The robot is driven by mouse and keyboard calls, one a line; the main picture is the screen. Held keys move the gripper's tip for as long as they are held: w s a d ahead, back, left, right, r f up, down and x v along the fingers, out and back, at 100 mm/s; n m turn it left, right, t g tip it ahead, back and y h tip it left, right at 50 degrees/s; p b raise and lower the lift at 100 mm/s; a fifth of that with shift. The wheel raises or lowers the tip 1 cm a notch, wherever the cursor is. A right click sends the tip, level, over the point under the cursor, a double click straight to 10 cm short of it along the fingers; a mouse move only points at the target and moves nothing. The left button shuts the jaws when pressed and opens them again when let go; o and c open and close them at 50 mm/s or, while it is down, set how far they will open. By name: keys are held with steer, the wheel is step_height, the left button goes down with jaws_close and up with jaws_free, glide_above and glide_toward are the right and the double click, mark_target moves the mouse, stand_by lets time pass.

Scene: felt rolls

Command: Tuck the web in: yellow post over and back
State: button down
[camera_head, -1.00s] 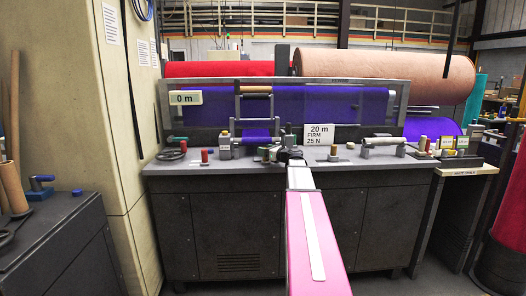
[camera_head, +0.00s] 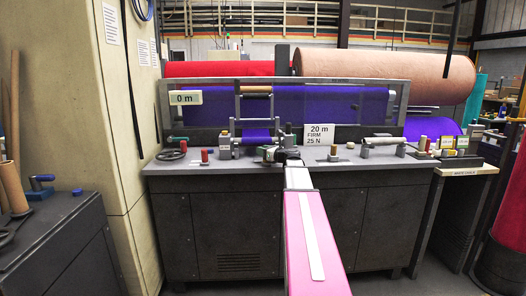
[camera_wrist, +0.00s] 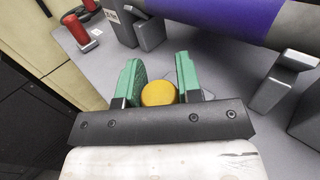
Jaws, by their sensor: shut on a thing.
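A yellow post (camera_wrist: 159,93) with a round top sits between the two green fingers of my gripper (camera_wrist: 158,85) in the wrist view. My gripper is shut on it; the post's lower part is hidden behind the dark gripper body. In the head view my gripper (camera_head: 275,154) is over the front of the grey bench top, right of the small roller stand, and the post in it is hard to make out. The purple web (camera_head: 257,136) hangs down at the roller stand. A purple roll (camera_wrist: 225,14) crosses the top of the wrist view.
A red post (camera_wrist: 76,30) stands on the bench to the left in the wrist view. Grey brackets (camera_wrist: 279,84) stand at right. In the head view a brownish post (camera_head: 334,153) and a "20 m FIRM 25 N" sign (camera_head: 319,133) are right of my gripper.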

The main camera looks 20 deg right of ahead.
steer(key=shift+s+a, duration=0.3)
steer(key=shift+s, duration=0.55)
steer(key=c, duration=0.8)
jaws_free()
steer(key=v, duration=1.1)
